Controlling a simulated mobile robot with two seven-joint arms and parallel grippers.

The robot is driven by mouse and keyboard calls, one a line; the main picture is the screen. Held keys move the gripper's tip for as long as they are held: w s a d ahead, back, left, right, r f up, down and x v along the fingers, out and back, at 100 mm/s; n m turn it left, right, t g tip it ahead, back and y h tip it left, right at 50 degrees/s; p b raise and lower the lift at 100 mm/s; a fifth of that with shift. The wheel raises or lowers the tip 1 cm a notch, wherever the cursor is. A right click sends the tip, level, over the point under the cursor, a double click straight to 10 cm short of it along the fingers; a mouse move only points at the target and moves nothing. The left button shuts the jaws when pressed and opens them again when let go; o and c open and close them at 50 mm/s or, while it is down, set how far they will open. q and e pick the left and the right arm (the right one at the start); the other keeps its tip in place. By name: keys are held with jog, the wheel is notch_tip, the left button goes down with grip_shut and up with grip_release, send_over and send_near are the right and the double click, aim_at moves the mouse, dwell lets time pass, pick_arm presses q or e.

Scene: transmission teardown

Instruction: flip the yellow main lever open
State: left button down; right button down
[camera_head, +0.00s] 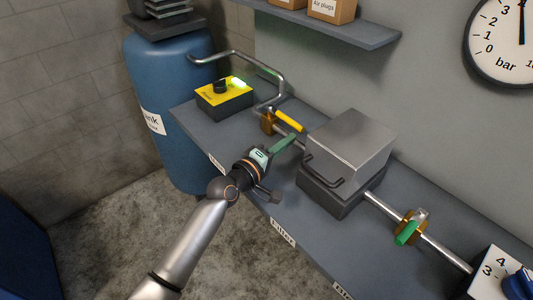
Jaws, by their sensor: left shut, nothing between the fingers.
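The yellow main lever (290,121) sits on a brass valve (267,122) in the pipe to the left of the metal filter box. It lies slanting down to the right, roughly along the pipe. My left gripper (292,137) is shut and empty, its greenish fingers pointing towards the lever from the front. The fingertips appear just below the lever in the picture; I cannot tell whether they touch it. My right gripper is out of view.
The metal filter box (352,143), with a dark handle, stands close right of my gripper. A yellow switch box (225,97) and bent pipe stand behind left. A green-lever valve (408,232), numbered box (498,274) and pressure gauge (503,45) are to the right.

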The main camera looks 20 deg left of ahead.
pick_arm(q)
jog(key=v, duration=0.8)
jog(key=shift+a, duration=0.3)
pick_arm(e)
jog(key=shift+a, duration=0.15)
pick_arm(q)
jog(key=shift+w+f, duration=0.1)
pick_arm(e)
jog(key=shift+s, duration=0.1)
